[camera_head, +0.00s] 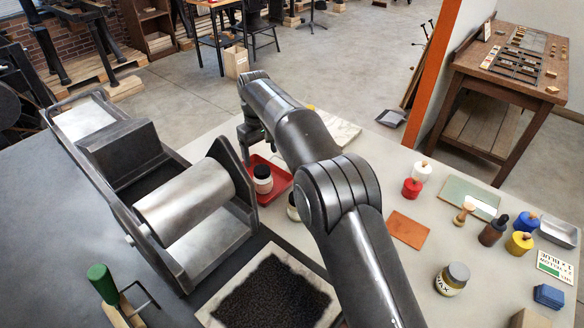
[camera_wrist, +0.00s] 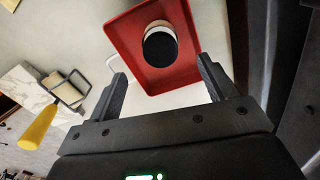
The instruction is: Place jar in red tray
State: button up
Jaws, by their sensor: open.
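A jar with a black lid and white label (camera_head: 263,184) stands upright inside the red tray (camera_head: 283,181), beside the press. In the wrist view the same jar (camera_wrist: 160,47) is seen from above, its base on the red tray (camera_wrist: 120,36), clear of the rim. My gripper (camera_wrist: 161,72) is open and empty, with the jar beyond its fingertips and not between them. In the head view my gripper is by the tray's far left side, and its fingers are partly hidden. A second jar (camera_head: 292,207) is partly hidden behind my arm.
A roller press (camera_head: 185,195) stands close left of the tray. A wax jar (camera_head: 452,280), red and white bottles, and other small items sit on the right of the table. A yellow-handled tool (camera_wrist: 40,128) lies near a marble slab (camera_wrist: 30,90).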

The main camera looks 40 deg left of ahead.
jog(key=w+d+r+m, duration=0.2)
jog(key=w+d+r, duration=0.25)
jog(key=d, duration=0.25)
jog(key=w+d+r+m+t+y, duration=0.1)
jog(key=w+d+r, duration=0.2)
jog(key=d+r, duration=0.4)
jog(key=w+d+r+m, duration=0.2)
jog(key=w+d+r, duration=0.15)
jog(key=d, duration=0.45)
jog(key=d+r+m+t, duration=0.15)
jog(key=d+r, duration=0.35)
jog(key=d, duration=0.8)
jog(key=s+d+r+m, duration=0.1)
jog(key=s+d, duration=0.1)
jog(key=d, duration=0.4)
jog(key=s+d+r+m, duration=0.2)
jog(key=d, duration=0.4)
jog(key=s+d+f+m+t, duration=0.1)
jog(key=s+d+f+m, duration=0.2)
jog(key=s+d, duration=0.6)
jog(key=s+d+f+m+t+h, duration=0.1)
jog(key=s+d+f+m+t, duration=0.1)
jog(key=s+d, duration=0.8)
notch_tip(320, 180, down, 3)
jog(key=shift+s+d+r+m, duration=0.15)
jog(key=shift+d+m, duration=0.7)
jog(key=shift+d, duration=0.05)
